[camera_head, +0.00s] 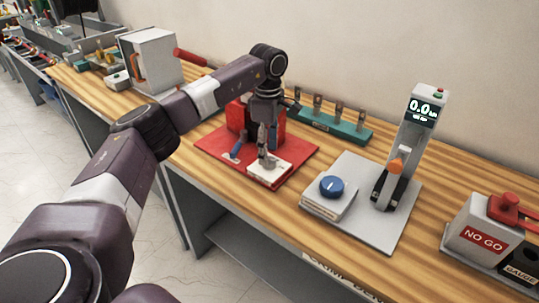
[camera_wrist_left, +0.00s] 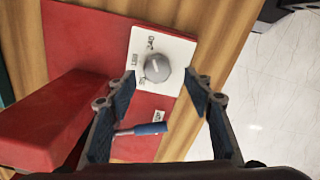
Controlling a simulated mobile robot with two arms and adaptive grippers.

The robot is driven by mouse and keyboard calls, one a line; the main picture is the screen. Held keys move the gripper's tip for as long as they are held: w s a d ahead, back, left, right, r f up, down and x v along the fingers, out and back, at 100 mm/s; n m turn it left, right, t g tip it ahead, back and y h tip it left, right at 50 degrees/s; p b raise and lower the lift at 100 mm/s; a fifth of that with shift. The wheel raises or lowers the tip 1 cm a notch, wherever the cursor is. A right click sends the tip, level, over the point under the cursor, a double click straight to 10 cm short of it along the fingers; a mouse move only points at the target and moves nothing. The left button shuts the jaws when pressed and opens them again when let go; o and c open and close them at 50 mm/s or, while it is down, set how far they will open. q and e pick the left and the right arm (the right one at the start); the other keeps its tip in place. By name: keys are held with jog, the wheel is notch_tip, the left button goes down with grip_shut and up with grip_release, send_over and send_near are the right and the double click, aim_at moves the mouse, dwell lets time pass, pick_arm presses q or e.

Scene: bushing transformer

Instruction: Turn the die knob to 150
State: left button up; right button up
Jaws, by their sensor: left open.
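The die knob (camera_wrist_left: 157,68) is a grey round knob on a white dial plate (camera_wrist_left: 178,55), seen in the left wrist view. The plate carries printed numbers; 240 is legible at the top, and the lower ones are small and partly hidden. A pale mark shows on the knob, but I cannot tell exactly which number it points at. In the head view the white plate (camera_head: 277,173) lies on the red base. My left gripper (camera_head: 266,150) is above the plate, pointing down. In the wrist view its open fingers (camera_wrist_left: 159,83) stand apart on either side of the knob's lower area, holding nothing.
The red base (camera_head: 215,149) carries a red block (camera_head: 238,115) and a blue-handled lever (camera_head: 236,152). A teal rack (camera_head: 335,126) stands behind. A grey plate with a blue knob (camera_head: 331,186) and a display post (camera_head: 411,130) is to the right, then a NO GO box (camera_head: 481,240).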

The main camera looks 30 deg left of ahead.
aim_at(269, 159)
pick_arm(q)
jog(key=f, duration=0.3)
jog(key=shift+w+f, duration=0.2)
jog(key=shift+w, duration=0.05)
jog(key=shift+f, duration=0.15)
jog(key=c, duration=1.2)
jog(key=shift+o, duration=0.2)
pick_arm(e)
jog(key=shift+w+r, duration=0.3)
jog(key=shift+r, duration=0.1)
